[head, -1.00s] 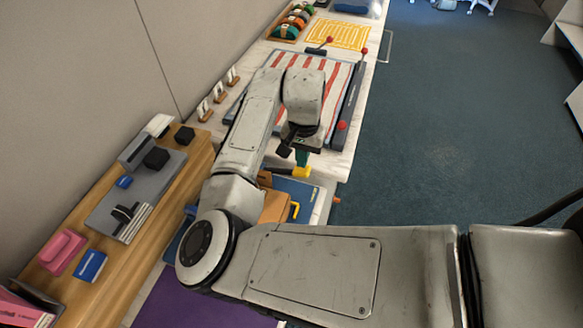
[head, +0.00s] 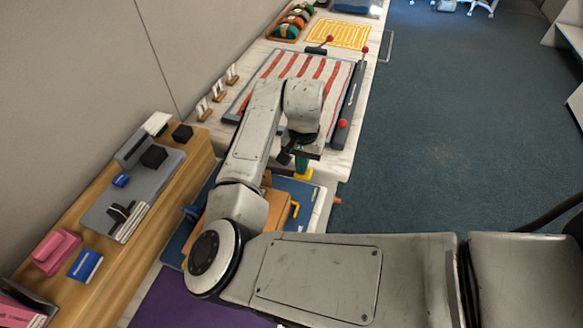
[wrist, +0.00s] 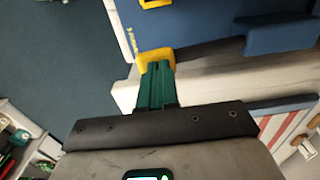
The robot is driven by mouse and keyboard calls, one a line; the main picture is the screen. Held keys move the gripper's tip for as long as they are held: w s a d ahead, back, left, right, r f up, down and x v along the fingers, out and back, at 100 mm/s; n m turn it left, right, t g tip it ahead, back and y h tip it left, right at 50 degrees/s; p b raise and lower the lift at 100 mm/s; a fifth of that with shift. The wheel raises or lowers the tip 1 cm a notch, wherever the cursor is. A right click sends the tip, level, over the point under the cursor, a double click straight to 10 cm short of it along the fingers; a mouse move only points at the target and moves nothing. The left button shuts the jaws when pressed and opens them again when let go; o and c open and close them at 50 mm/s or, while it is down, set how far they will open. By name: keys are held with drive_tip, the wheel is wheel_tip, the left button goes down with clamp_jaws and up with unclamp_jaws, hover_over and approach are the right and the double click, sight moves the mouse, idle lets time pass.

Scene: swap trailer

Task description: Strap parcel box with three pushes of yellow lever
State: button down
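The brown parcel box (head: 278,208) sits on a blue base (head: 301,191), partly hidden behind my arm. The yellow lever handle (head: 303,174) is at the box's far side. In the wrist view the yellow handle (wrist: 156,57) is at the end of a dark bar (wrist: 208,49) that runs to a blue block (wrist: 280,35). My gripper (head: 301,165) is above the handle. In the wrist view my green fingers (wrist: 157,68) are together, with their tips at the yellow handle, seemingly touching it. A yellow hook-shaped part (head: 295,209) stands beside the box.
A striped red and white board (head: 318,68) with red-knobbed bars lies on the table beyond. A wooden shelf (head: 128,262) on the left holds a grey tray and small blocks. A purple mat (head: 185,300) is in front. The floor at the right is clear.

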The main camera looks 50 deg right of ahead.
drive_tip(key=shift+f+b, duration=0.55)
drive_tip(key=shift+f, duration=0.65)
drive_tip(key=shift+r, duration=0.1)
drive_tip(key=shift+r+p, duration=3.65)
drive_tip(key=shift+r, duration=0.55)
